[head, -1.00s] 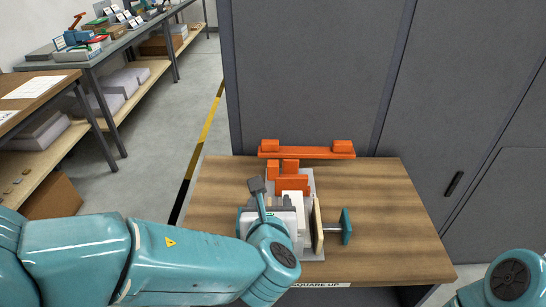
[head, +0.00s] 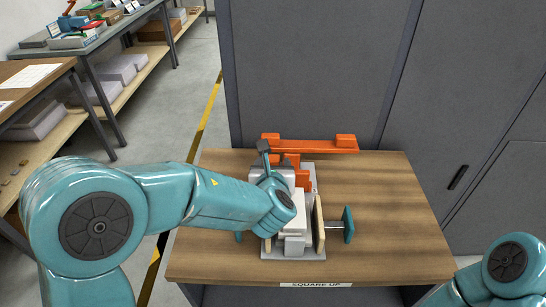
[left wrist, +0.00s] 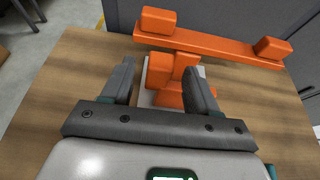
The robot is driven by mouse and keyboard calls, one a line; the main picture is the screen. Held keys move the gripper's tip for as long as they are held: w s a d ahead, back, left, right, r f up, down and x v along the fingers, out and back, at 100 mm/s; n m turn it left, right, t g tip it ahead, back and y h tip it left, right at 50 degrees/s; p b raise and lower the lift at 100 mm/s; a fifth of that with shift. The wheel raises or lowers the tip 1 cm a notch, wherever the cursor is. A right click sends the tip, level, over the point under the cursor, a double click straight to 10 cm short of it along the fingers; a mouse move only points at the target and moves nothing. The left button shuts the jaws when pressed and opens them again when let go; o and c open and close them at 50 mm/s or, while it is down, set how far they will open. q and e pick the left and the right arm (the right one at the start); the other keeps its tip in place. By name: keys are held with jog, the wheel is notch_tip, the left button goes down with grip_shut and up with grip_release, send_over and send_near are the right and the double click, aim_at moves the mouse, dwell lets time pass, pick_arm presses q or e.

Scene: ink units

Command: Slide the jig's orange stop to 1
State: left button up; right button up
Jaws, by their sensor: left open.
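The jig (head: 318,240) sits on the wooden bench top, with a pale grey base, a white block (head: 294,220), a light wooden jaw and a teal-ended screw at its right. Orange pieces (head: 304,178) stand at its far end; which of them is the stop I cannot tell for sure. In the left wrist view orange pieces (left wrist: 167,75) show between and beyond the fingers. My left gripper (left wrist: 160,88) is open over the jig's far end, its fingers on either side of the orange pieces; contact is not clear. No position mark 1 is readable. My right gripper is out of view.
A long orange bar (head: 310,144) with two end blocks lies along the bench's back edge, close beyond the fingers. Grey cabinets (head: 320,70) stand behind. The bench top is clear to the right (head: 400,215). Shelving benches stand at the left.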

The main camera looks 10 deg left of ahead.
aim_at(274, 162)
pick_arm(q)
jog(key=x, duration=0.3)
jog(key=shift+w, duration=0.1)
jog(key=shift+w+a+f, duration=0.1)
jog(key=shift+w+f, duration=0.1)
jog(key=shift+w, duration=0.2)
jog(key=shift+w+f, duration=0.1)
grip_shut()
jog(key=s+d+b, duration=0.1)
jog(key=s+b, duration=0.2)
jog(key=s, duration=0.3)
jog(key=shift+d+b, duration=0.15)
jog(key=shift+b, duration=0.15)
jog(key=shift+s, duration=0.1)
